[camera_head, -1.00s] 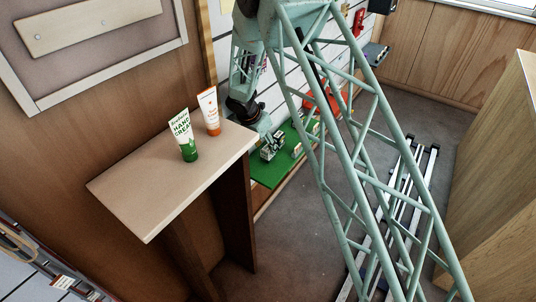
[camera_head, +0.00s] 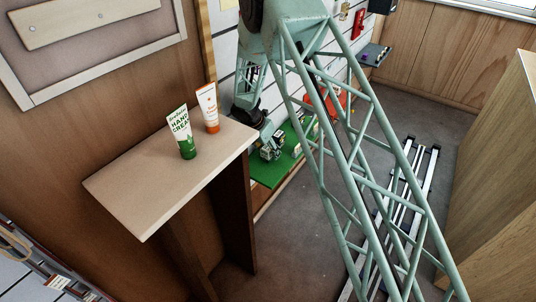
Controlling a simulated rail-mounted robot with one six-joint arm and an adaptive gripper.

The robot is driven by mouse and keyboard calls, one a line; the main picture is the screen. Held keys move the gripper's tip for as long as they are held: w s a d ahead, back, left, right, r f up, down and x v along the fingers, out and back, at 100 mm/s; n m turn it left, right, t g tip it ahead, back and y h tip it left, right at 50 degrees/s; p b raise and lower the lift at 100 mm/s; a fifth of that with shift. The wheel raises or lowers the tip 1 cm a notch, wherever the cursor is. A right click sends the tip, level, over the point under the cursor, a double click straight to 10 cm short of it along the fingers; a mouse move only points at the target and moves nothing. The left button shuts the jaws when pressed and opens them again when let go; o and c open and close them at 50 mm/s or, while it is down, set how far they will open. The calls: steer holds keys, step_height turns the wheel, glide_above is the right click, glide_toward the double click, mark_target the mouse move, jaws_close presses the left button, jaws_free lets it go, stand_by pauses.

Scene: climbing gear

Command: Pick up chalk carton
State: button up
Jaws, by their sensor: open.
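The green surface (camera_head: 276,174) lies low behind the small shelf, partly hidden by my arm and the shelf. Several small pale and dark items stand on it, among them a pale item (camera_head: 297,151). They are too small for me to tell which, if any, is the chalk carton. My gripper (camera_head: 274,142) is low over the near part of the green surface, just behind the shelf's right corner. It is open. Its fingertips are close to a small item (camera_head: 268,154), and I cannot tell whether they touch it.
A wooden shelf (camera_head: 150,195) in front holds a green-and-white hand cream tube (camera_head: 182,133) and a white-and-orange tube (camera_head: 208,108). A red-orange object (camera_head: 322,103) lies beyond the green surface. A wooden cabinet (camera_head: 500,170) stands at right. Grey floor lies between.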

stand_by(0.5)
steer(key=c, duration=1)
steer(key=shift+r, duration=0.15)
steer(key=shift+r+p, duration=1.55)
steer(key=shift+r, duration=3.35)
